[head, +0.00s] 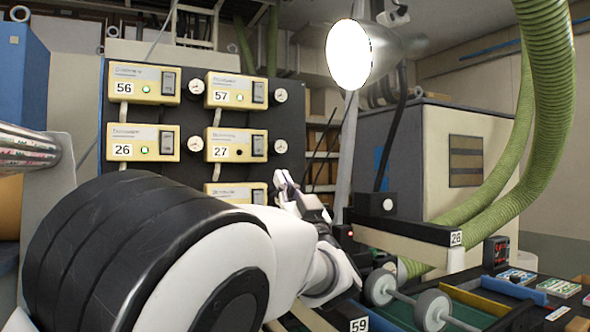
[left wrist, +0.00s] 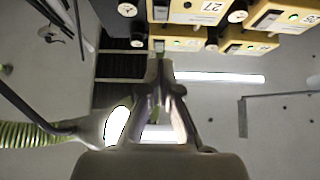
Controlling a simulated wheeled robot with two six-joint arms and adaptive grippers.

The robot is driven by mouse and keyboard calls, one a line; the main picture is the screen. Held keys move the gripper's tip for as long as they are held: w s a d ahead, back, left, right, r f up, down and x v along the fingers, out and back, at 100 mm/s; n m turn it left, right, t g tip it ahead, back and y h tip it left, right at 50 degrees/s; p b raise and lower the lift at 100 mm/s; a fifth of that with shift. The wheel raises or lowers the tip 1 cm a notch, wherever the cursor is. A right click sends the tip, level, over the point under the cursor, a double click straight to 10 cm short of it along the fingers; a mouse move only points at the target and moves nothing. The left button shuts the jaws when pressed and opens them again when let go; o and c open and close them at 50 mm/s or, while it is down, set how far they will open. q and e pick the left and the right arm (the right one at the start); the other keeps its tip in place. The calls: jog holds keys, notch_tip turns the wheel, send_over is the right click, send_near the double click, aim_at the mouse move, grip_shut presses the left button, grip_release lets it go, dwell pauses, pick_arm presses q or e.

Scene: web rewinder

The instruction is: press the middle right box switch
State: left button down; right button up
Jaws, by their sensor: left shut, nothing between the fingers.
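The middle right box (head: 235,145), numbered 27, is a pale yellow box on a black panel. Its dark rocker switch (head: 258,145) is at its right end, and its small lamp looks dark. The box also shows at the top of the left wrist view (left wrist: 188,10), where the picture is turned over. My left gripper (head: 284,183) is below and to the right of this box in the head view, in front of the panel. Its fingers are shut and empty, also seen in the left wrist view (left wrist: 160,75). I see no contact with the switch. My right gripper is not in view.
Box 57 (head: 236,91) is above, box 26 (head: 142,142) is left, and another box (head: 228,191) is below, partly hidden by my arm. Gauges (head: 281,146) sit right of the boxes. A lamp (head: 350,55) and green hoses (head: 548,100) stand to the right.

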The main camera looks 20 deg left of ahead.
pick_arm(q)
jog(key=p+x, duration=0.2)
jog(key=x, duration=0.2)
jog(key=f+p+x, duration=0.1)
jog(key=p+x, duration=0.1)
jog(key=x, duration=0.1)
jog(key=w+a+p+x, duration=0.1)
jog(key=p+x, duration=0.1)
jog(key=x, duration=0.2)
jog(key=shift+w+a+f+p, duration=0.1)
jog(key=shift+a+f+p, duration=0.15)
jog(key=shift+p, duration=0.1)
jog(key=shift+w+a+f, duration=0.1)
jog(key=shift+w+a, duration=0.05)
jog(key=shift+s+d, duration=0.2)
jog(key=shift+w+a+f+b, duration=0.15)
jog(key=shift+a+f+b, duration=0.15)
jog(key=shift+b, duration=0.55)
jog(key=shift+w+r+y, duration=0.1)
jog(key=shift+r+y, duration=0.15)
jog(key=shift+y, duration=0.05)
jog(key=shift+w+a+f, duration=0.1)
jog(key=shift+w+a, duration=0.05)
jog(key=shift+w, duration=0.1)
jog(key=shift+s+d, duration=0.2)
send_near(260, 152)
jog(key=shift+a+f, duration=0.1)
jog(key=shift+f, duration=0.1)
jog(key=shift+w+f, duration=0.1)
